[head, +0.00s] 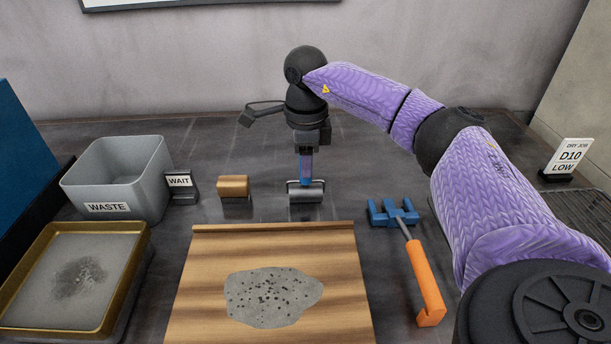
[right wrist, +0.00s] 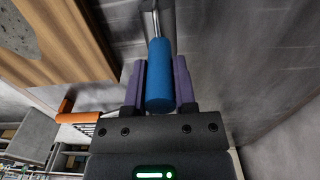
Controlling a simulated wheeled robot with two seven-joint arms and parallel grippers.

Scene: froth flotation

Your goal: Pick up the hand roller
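The hand roller has a blue handle (head: 306,167) pointing up and a metal roller (head: 306,192) at its lower end, just behind the wooden board. My right gripper (head: 306,150) is above it, pointing down, with its fingers around the upper handle. In the right wrist view the blue handle (right wrist: 160,75) lies between the two purple fingers (right wrist: 160,85), which press against both sides. The metal stem runs on beyond it. I cannot tell whether the roller touches the table. My left gripper is not in view.
The wooden board (head: 345,300) bears a grey speckled patch. An orange-handled tool with a blue head (head: 424,280) lies right of it. A wooden block (head: 233,186), WAIT sign (head: 180,186), grey WASTE bin (head: 115,175) and gold-rimmed tray (head: 128,262) are left. A D10 sign (head: 570,156) stands far right.

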